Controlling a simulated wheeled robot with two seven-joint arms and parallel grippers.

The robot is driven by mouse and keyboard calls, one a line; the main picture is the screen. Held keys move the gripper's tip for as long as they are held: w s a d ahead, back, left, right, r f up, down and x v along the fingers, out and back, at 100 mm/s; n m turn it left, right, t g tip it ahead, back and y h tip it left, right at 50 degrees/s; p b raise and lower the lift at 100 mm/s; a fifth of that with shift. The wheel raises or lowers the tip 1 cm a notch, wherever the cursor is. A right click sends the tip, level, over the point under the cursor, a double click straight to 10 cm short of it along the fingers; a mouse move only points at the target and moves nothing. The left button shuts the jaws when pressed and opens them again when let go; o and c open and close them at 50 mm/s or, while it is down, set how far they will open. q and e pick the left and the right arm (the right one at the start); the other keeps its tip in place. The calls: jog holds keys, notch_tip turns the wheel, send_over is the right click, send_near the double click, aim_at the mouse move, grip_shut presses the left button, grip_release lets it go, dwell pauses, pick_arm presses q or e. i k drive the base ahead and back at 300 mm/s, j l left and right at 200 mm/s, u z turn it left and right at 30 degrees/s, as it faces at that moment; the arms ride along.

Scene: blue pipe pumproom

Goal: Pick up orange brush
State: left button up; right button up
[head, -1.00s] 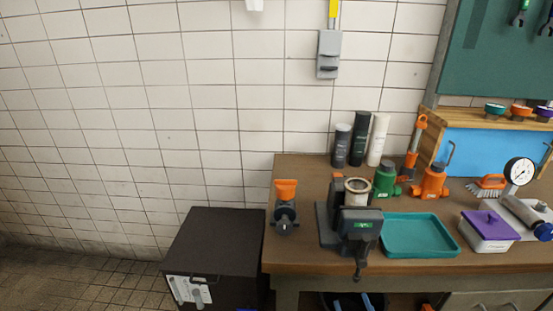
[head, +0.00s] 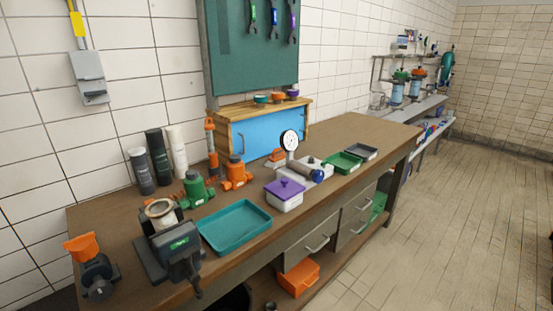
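The orange brush (head: 277,155) lies on the brown workbench (head: 350,130), in front of the blue-fronted wooden cabinet (head: 250,138). It looks small from here, and its right end is close to or partly behind the round pressure gauge (head: 289,141). Its bristles are hard to make out. Neither of my grippers shows in the head view.
In front of the brush stand a purple-lidded box (head: 285,196) and the gauge's metal base. Floor (head: 430,210) is clear at right.

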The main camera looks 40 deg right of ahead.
aim_at(278, 159)
jog(key=z, duration=1.5)
